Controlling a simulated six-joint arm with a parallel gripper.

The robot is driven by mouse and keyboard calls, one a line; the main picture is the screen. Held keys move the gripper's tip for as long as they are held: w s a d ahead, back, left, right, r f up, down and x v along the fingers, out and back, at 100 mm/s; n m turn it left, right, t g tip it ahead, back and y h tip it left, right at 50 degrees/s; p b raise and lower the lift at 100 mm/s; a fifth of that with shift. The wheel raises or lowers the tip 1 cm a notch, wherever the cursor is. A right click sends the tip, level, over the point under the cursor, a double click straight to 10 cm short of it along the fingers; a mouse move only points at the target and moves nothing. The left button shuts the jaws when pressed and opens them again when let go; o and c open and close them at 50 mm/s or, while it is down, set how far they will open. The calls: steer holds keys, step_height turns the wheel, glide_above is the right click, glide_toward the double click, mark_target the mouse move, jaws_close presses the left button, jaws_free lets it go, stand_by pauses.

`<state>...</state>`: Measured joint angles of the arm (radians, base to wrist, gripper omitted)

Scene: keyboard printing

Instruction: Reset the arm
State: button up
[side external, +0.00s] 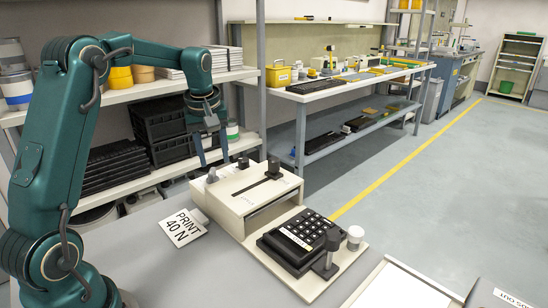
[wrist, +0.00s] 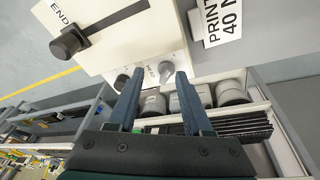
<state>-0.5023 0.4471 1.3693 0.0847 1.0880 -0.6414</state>
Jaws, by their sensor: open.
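My gripper (side external: 213,162) is open and empty, its fingers pointing down beside the rear left of the cream printing machine (side external: 238,205). In the wrist view, the two fingers (wrist: 158,76) are apart with nothing held between them. The machine's top has a long dark slot with a black slider knob (side external: 273,168); in the wrist view the knob (wrist: 68,42) is near the "END" label. Small grey knobs (wrist: 165,70) show near the fingertips. A black keypad (side external: 303,238) with a pale label strip sits on the machine's front plate.
A white-surfaced tray (side external: 400,287) lies at front right. Shelves with black crates (side external: 165,130) are behind my gripper.

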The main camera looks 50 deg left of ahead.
steer(key=s+d+r+m+t, duration=0.2)
steer(key=s+d+r+m, duration=0.15)
steer(key=d, duration=0.25)
steer(key=s+d+r+m+t, duration=0.1)
steer(key=s+d+r+m, duration=0.1)
steer(key=d+r, duration=0.4)
steer(key=s+d+f+m+h, duration=0.2)
steer(key=s+d+f+m, duration=0.5)
steer(key=s, duration=0.4)
steer(key=shift+s+d+t, duration=0.2)
steer(key=shift+s+t, duration=0.1)
steer(key=shift+f, duration=0.1)
